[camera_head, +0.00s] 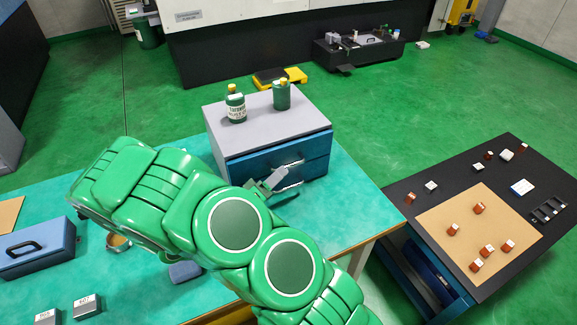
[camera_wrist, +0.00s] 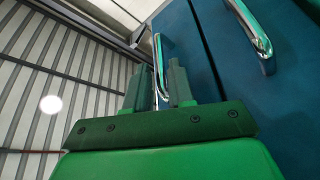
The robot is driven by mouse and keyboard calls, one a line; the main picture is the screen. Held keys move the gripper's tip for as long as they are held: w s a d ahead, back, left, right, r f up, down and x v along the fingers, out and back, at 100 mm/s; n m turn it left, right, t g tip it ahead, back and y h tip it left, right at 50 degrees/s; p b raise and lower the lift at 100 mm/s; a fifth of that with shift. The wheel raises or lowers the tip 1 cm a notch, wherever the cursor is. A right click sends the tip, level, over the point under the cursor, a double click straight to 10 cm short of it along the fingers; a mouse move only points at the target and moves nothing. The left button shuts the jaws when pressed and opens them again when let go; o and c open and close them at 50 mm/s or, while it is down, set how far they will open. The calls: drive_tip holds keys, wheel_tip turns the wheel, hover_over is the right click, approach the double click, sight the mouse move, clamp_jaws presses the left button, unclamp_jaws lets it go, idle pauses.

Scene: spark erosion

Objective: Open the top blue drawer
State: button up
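The grey-topped cabinet (camera_head: 262,122) stands on the teal table with two blue drawers, one above the other. The top blue drawer (camera_head: 250,167) looks closed. Its bright bar handle (camera_head: 292,163) shows in the head view. My gripper (camera_head: 268,182) is at the cabinet's front, partly hidden by my arm. In the wrist view my gripper's two fingers (camera_wrist: 158,88) are apart. A chrome handle (camera_wrist: 159,55) on the drawer nearer the ceiling shows between them, with no clear grip on it. The other drawer's handle (camera_wrist: 251,32) is at the right.
A blue toolbox (camera_head: 37,249) and small metal blocks (camera_head: 87,306) are on the table at left. A black table (camera_head: 403,202) with several brown blocks stands at right. Green floor lies between the tables.

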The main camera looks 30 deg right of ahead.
sight(288, 165)
drive_tip(key=shift+x, duration=2.25)
drive_tip(key=shift+c, duration=0.3)
clamp_jaws()
